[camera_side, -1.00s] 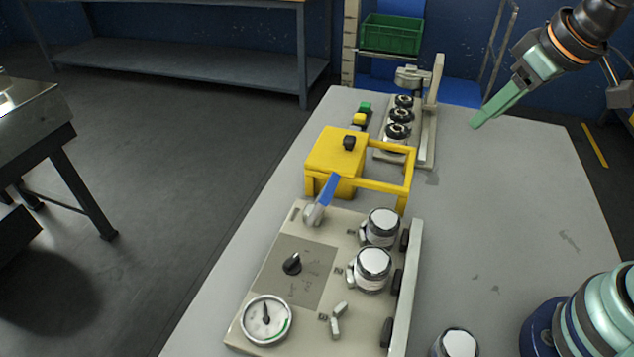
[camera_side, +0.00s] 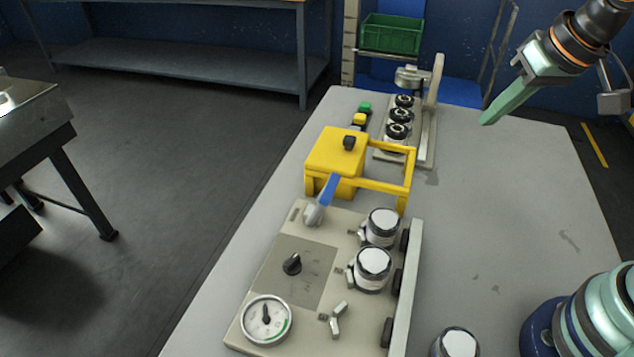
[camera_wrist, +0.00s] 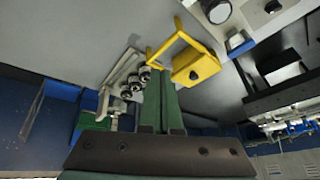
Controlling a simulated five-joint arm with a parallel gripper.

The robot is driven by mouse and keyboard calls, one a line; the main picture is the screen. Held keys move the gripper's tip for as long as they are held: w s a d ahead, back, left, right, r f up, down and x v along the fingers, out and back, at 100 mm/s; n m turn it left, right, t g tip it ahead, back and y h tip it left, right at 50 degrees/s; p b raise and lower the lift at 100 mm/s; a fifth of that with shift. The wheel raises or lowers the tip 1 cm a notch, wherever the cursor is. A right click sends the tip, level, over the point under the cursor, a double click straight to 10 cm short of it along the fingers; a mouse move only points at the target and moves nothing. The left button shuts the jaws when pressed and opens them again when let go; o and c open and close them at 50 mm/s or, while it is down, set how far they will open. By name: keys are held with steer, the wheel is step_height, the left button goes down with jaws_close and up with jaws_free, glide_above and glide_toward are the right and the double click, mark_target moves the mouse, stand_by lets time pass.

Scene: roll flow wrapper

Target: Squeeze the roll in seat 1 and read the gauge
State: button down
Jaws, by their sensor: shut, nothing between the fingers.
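My gripper (camera_side: 486,121) is shut and empty, raised above the far right part of the bench. Its green fingers also show together in the wrist view (camera_wrist: 162,76). Two white-topped rolls stand upright in seats on the beige panel: the farther roll (camera_side: 383,222) and the nearer roll (camera_side: 373,263). A third seat (camera_side: 338,320), nearest the camera, is empty. The seat labels are too small to read. The round gauge (camera_side: 267,319) is at the panel's near left corner; its needle points roughly up. My gripper is well apart from the rolls.
A yellow guard frame (camera_side: 335,150) stands behind the panel, near a blue-handled lever (camera_side: 326,192). Black rollers (camera_side: 400,115) sit in a rack farther back. A loose white-topped roll (camera_side: 457,343) stands at the front. The bench's right side is mostly clear.

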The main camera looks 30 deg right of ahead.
mark_target(322, 201)
steer(key=w+a+f+m+g, duration=0.2)
steer(key=a+m, duration=0.6)
steer(key=m, duration=0.4)
steer(key=w+a+f+m+g, duration=0.2)
steer(key=w+a+f+m, duration=0.2)
steer(key=a+m, duration=0.4)
steer(key=shift+w+m+g, duration=0.3)
steer(key=shift+w+m, duration=0.2)
steer(key=shift+m, duration=1.9)
step_height(322, 201, down, 9)
steer(key=shift+w+a+f, duration=0.1)
steer(key=shift+a+f, duration=0.05)
steer(key=shift+f, duration=0.05)
steer(key=shift+w+a+r, duration=0.25)
steer(key=shift+w+a, duration=0.45)
steer(key=shift+w+a+r, duration=0.25)
steer(key=shift+w+a, duration=0.4)
